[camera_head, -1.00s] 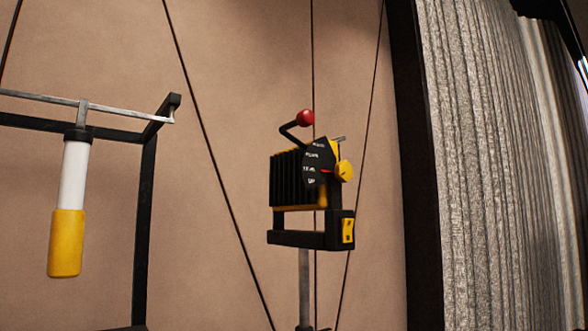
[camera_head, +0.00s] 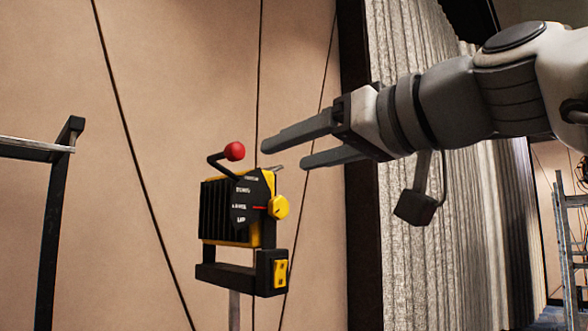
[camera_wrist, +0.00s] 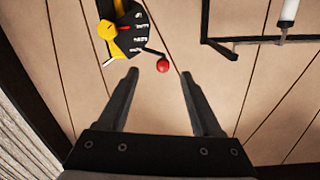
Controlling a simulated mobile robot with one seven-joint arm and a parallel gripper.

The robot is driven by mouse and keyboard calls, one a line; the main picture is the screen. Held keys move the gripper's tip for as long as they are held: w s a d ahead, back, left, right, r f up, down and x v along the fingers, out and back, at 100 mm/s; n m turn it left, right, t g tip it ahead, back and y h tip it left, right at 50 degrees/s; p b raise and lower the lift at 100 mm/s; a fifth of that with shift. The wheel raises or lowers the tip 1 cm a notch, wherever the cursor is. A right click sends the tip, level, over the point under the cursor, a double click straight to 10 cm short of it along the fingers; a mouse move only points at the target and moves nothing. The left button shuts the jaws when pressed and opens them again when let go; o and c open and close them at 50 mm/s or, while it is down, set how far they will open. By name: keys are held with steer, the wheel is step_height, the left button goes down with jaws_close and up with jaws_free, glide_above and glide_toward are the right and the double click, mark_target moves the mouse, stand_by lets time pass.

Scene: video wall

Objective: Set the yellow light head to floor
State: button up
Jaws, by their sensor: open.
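The yellow and black light head (camera_head: 231,208) stands on a thin pole in the head view. A crank handle with a red ball (camera_head: 235,151) rises from its top left. A yellow knob (camera_head: 278,207) sits on its right side beside a black dial with white lettering and a red pointer. My gripper (camera_head: 283,153) is open and empty, up and to the right of the light head. In the wrist view the red ball (camera_wrist: 163,66) lies beyond and between the open fingers (camera_wrist: 160,85), and the dial (camera_wrist: 131,36) shows above them. Neither finger visibly touches anything.
A black and metal frame (camera_head: 52,190) stands at the left. In the wrist view a white cylinder (camera_wrist: 289,12) hangs near it. Grey pleated curtain (camera_head: 430,250) is behind my arm. Thin dark lines run across the tan wall. A ladder (camera_head: 570,230) stands at the far right.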

mark_target(225, 154)
steer(key=shift+t, duration=0.3)
steer(key=r+p+x, duration=0.1)
steer(key=x, duration=0.4)
steer(key=r+p+x, duration=0.1)
steer(key=p+x, duration=0.1)
steer(key=x, duration=0.4)
steer(key=r+p+x, duration=0.1)
steer(key=x, duration=0.5)
steer(key=shift+s+a+p, duration=0.2)
steer(key=shift+p, duration=0.15)
jaws_close()
stand_by(0.4)
